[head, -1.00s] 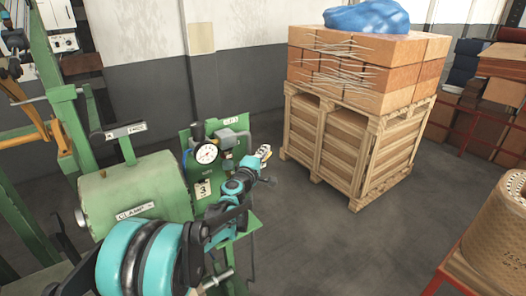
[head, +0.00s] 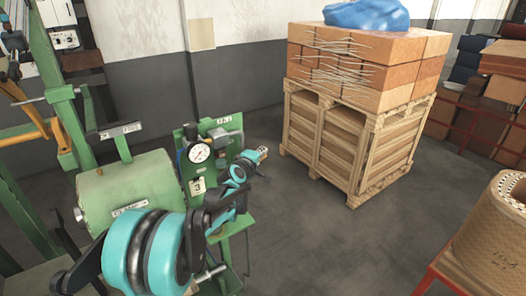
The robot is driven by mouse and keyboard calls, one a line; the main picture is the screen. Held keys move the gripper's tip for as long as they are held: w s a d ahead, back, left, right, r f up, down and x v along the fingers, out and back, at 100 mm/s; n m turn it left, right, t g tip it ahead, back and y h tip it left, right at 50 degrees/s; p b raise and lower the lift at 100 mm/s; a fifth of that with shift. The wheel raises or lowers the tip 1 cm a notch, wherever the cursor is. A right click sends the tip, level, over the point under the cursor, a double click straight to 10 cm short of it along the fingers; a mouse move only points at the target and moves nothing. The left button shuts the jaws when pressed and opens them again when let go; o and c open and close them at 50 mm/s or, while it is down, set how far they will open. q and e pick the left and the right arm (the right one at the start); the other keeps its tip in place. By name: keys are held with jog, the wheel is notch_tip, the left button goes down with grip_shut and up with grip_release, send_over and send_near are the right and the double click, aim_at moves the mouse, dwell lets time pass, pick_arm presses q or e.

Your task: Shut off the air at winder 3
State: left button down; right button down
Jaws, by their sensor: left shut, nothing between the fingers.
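The air panel (head: 186,146) is a green plate with a round white pressure gauge (head: 199,152), grey fittings (head: 222,136) and a tag marked 3 (head: 198,186). It stands beside the green cylinder (head: 125,190) of the winder. My left gripper (head: 263,152) is just right of the panel's fittings, shut and empty. I cannot tell whether it touches anything on the panel. My left wrist and forearm cover the panel's lower right part. No shut-off handle can be made out clearly. My right gripper is not in view.
A wooden crate (head: 340,150) with orange-brown blocks (head: 360,60) and a blue wrap stands behind, to the right. A brown coil (head: 500,240) on a red stand is at lower right. Green machine frame (head: 65,105) rises at left. The grey floor between is clear.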

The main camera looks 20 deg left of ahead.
pick_arm(q)
jog(key=shift+w+d+f+m+g+p, duration=0.2)
jog(key=shift+f+m+g+p, duration=0.15)
jog(key=shift+g+p, duration=0.25)
dwell(1.3)
jog(key=shift+r, duration=0.1)
dwell(0.3)
